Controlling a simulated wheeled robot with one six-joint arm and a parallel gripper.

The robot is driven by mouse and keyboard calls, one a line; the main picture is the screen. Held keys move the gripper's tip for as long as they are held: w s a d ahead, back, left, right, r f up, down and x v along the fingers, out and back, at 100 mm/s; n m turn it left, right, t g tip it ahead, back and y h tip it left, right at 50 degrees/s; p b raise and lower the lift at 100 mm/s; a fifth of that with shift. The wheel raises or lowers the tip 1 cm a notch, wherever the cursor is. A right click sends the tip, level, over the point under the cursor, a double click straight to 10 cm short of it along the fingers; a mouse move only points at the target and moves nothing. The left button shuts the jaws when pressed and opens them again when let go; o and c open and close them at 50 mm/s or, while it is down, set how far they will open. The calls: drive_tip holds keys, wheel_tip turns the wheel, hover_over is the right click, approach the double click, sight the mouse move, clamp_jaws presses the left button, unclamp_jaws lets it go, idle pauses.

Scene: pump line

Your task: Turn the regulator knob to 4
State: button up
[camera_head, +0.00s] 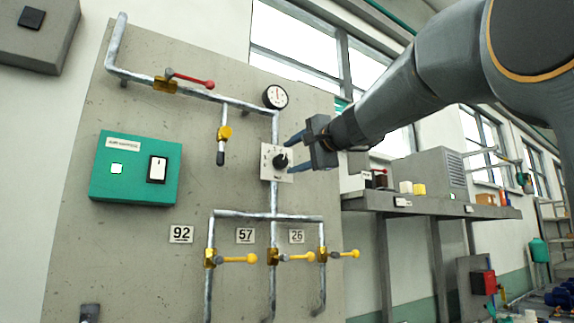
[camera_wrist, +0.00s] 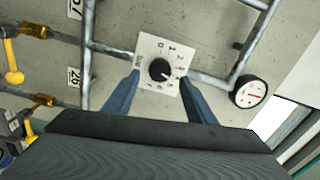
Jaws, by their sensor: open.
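The regulator knob (camera_head: 281,160) is a black round knob on a white dial plate (camera_head: 267,172) fixed to the pipe on the grey panel. In the wrist view the knob (camera_wrist: 159,69) sits near the middle of the plate (camera_wrist: 147,45), with numbers around it. Its exact pointer setting is too small to read surely. My gripper (camera_head: 293,150) is in front of the dial, at its right side in the head view. In the wrist view its two blue fingers (camera_wrist: 162,92) are spread apart, one at each side of the plate's lower part. Nothing is between them but the view of the knob.
A round gauge (camera_head: 276,97) sits above the dial. A red-handled valve (camera_head: 190,80) is at the upper left, and several yellow-handled valves (camera_head: 238,259) are below. A green box (camera_head: 136,168) is at left. A shelf (camera_head: 430,203) stands right of the panel.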

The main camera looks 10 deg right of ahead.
drive_tip(key=shift+b+v, duration=0.4)
drive_tip(key=shift+v, duration=1.2)
